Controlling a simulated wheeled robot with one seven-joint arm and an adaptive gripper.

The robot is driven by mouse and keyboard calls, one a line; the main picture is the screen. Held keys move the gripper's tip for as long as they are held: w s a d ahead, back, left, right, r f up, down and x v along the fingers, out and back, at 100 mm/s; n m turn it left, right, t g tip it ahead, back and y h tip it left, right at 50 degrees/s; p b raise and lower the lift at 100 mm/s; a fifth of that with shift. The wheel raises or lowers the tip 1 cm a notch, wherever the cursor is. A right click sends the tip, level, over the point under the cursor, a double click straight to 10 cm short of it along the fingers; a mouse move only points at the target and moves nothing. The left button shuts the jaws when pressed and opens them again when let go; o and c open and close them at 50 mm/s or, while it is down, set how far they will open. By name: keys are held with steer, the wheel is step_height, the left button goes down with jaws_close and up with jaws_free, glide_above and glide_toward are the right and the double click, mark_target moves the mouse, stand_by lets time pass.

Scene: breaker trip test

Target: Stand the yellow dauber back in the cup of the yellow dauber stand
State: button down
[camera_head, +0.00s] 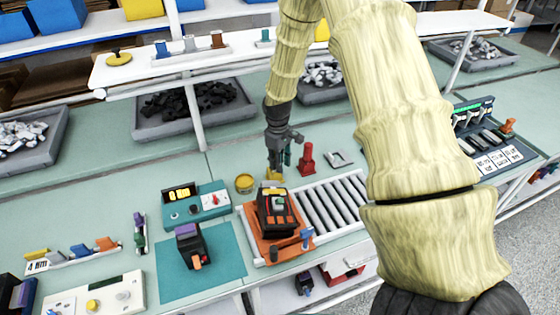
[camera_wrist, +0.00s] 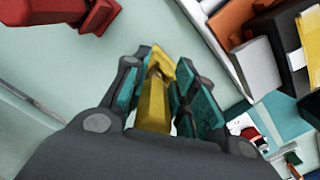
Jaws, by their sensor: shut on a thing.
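My gripper (camera_head: 281,158) points down behind the orange tray. In the wrist view its teal-padded fingers (camera_wrist: 163,88) are shut on the yellow dauber (camera_wrist: 153,108), which lies between them. In the head view a yellow part (camera_head: 275,173) shows just under the fingertips, partly hidden by the dark device in front. I cannot tell whether it is the dauber's end or the stand, nor whether it touches the bench. A round yellow dish (camera_head: 244,183) stands to the left, apart from my gripper. I cannot clearly make out the yellow dauber stand's cup.
A red upright piece (camera_head: 306,158) stands close to the right of my gripper. The dark breaker (camera_head: 277,212) sits on the orange tray (camera_head: 262,246) in front, beside the roller track (camera_head: 330,205). A teal tester (camera_head: 196,203) is to the left. A grey frame (camera_head: 340,158) lies further right.

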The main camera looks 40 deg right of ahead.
steer(key=shift+f+b, duration=0.3)
steer(key=shift+f, duration=0.45)
steer(key=c, duration=1.1)
jaws_free()
steer(key=shift+r, duration=0.15)
steer(key=r, duration=1.1)
steer(key=shift+w+a+r, duration=0.1)
steer(key=shift+w+r, duration=0.1)
steer(key=shift+r, duration=0.15)
steer(key=o, duration=1.1)
steer(key=shift+c, duration=0.2)
